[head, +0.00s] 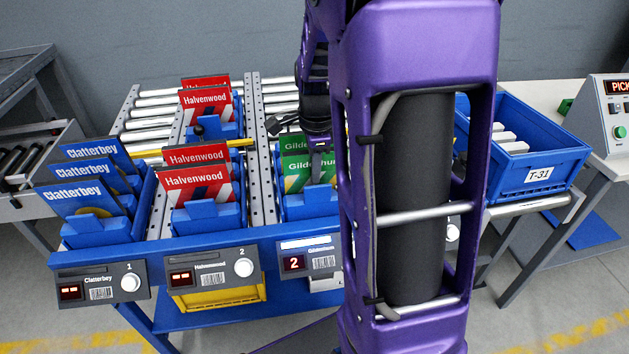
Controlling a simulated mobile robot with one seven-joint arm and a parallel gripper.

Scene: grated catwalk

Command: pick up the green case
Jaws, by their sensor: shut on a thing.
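Two green cases with white lettering stand upright, one behind the other, in the third blue bin (309,204) of the pick rack. The front green case (300,176) has its right part hidden behind my purple arm. The rear green case (292,145) shows only as a strip above it. My gripper (321,165) points down at the top edge of the front green case and is shut on it. The case's lower part is inside the bin. The arm hides the far side of the gripper.
Red Halvenwood cases (196,183) fill the neighbouring bins on the left, and blue Clatterbey cases (76,194) stand farther left. A blue tote (553,165) labelled T-31 with pale boxes inside is at the right. A control box (610,120) stands beyond it.

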